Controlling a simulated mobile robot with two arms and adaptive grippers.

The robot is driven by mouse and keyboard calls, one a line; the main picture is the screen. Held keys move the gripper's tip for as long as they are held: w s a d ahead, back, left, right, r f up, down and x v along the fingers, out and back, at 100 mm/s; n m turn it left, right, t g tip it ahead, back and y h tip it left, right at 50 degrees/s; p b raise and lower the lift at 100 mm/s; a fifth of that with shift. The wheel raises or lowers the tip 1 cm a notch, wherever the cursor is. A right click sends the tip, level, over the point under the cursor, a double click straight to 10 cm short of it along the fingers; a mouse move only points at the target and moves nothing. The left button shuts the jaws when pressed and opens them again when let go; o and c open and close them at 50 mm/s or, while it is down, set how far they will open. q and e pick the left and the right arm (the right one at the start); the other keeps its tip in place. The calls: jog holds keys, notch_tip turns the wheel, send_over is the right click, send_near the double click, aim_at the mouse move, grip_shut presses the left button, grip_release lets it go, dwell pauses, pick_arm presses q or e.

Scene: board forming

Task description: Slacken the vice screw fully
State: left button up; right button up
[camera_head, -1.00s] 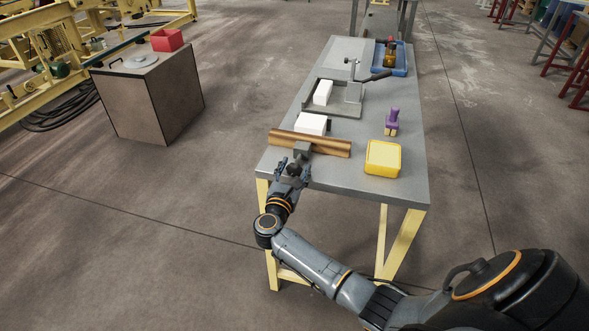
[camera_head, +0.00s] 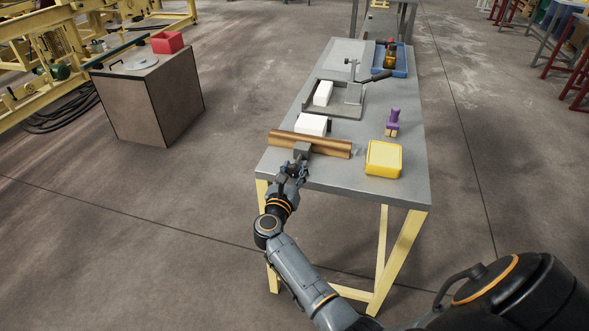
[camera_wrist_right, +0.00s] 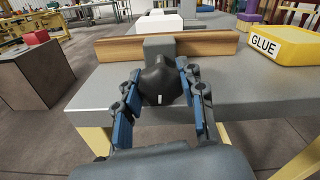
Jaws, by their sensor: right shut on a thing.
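The vice sits at the near edge of the grey workbench. Its grey jaw block (camera_wrist_right: 158,48) shows in front of a long brown wooden board (camera_head: 325,146), which also shows in the right wrist view (camera_wrist_right: 208,42). The dark rounded vice screw knob (camera_wrist_right: 160,82) with a small white mark faces my right wrist camera. My right gripper (camera_head: 293,169) is shut on this knob, with its blue-padded fingers on either side of it in the right wrist view (camera_wrist_right: 160,100). In the head view the gripper mostly hides the knob. My left gripper is not in view.
A yellow glue box (camera_head: 384,158) and a purple-handled stamp (camera_head: 393,122) stand on the right of the bench (camera_head: 409,188). White blocks (camera_head: 312,124) and a grey press fixture (camera_head: 347,98) stand behind the board. A blue tray (camera_head: 401,69) is at the far end.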

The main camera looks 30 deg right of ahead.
jog(key=shift+r, duration=0.1)
jog(key=o, duration=1.2)
jog(key=v, duration=0.7)
jog(key=shift+a, duration=0.2)
jog(key=shift+s, duration=0.15)
